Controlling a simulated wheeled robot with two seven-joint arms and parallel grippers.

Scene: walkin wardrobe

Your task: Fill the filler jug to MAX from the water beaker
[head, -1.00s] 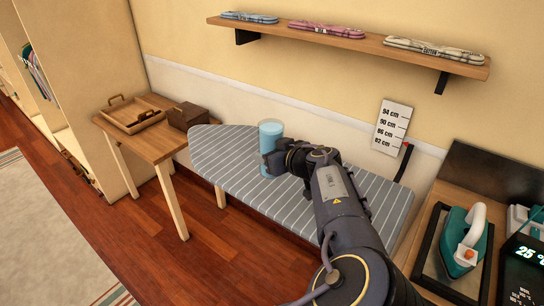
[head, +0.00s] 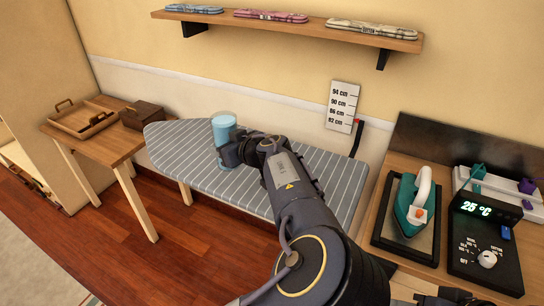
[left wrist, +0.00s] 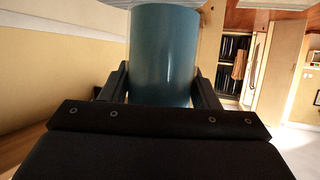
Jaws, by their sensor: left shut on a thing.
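The water beaker (head: 223,128) is a light-blue cylinder above the left part of the striped ironing board. My left gripper (head: 228,152) is shut on it, and it looks upright. In the left wrist view the beaker (left wrist: 163,55) stands between the two dark fingers (left wrist: 163,88). I cannot make out a filler jug in either view. A dark part of my own body shows at the bottom edge of the head view, too cropped to read.
The ironing board (head: 325,180) is otherwise clear. A teal iron (head: 412,207) sits in a black tray on the right counter, beside a control panel (head: 484,240) reading 25 °C and a white rack (head: 490,185). A height chart (head: 342,106) hangs behind. A wooden tray (head: 85,120) stands left.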

